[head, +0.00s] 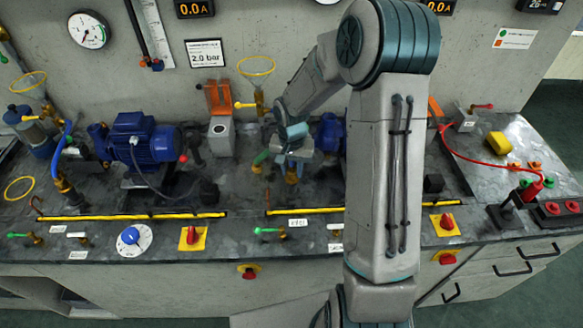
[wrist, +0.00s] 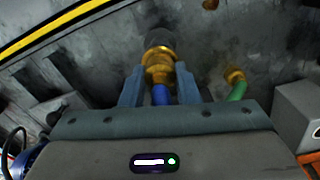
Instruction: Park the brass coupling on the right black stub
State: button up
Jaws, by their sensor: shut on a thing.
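My gripper (wrist: 158,85) is shut on the brass coupling (wrist: 158,65), with one finger on each side of it. A short blue piece (wrist: 160,95) shows behind the coupling, between the fingers. A dark, round stub-like part (wrist: 158,38) lines up with the coupling's far end; I cannot tell whether they are joined or only overlap in the view. In the head view my gripper (head: 292,152) points down over the bench, and the brass coupling (head: 291,175) shows below it. I cannot pick out the right black stub for certain; my arm hides part of the bench.
A green hose with a brass end (wrist: 235,78) stands close to the right in the wrist view. A blue pump (head: 145,140) is left of my gripper. A grey block with an orange flap (head: 220,135) stands behind. A yellow-black strip (head: 305,210) runs along the front.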

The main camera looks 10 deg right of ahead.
jog(key=shift+f, duration=0.2)
jog(key=o, duration=1.1)
jog(key=shift+c, duration=0.2)
jog(key=shift+r, duration=0.1)
jog(key=shift+r+p, duration=1.85)
jog(key=shift+r, duration=1.1)
notch_tip(320, 180, up, 14)
jog(key=b, duration=0.1)
jog(key=shift+b, duration=0.3)
jog(key=shift+f, duration=0.1)
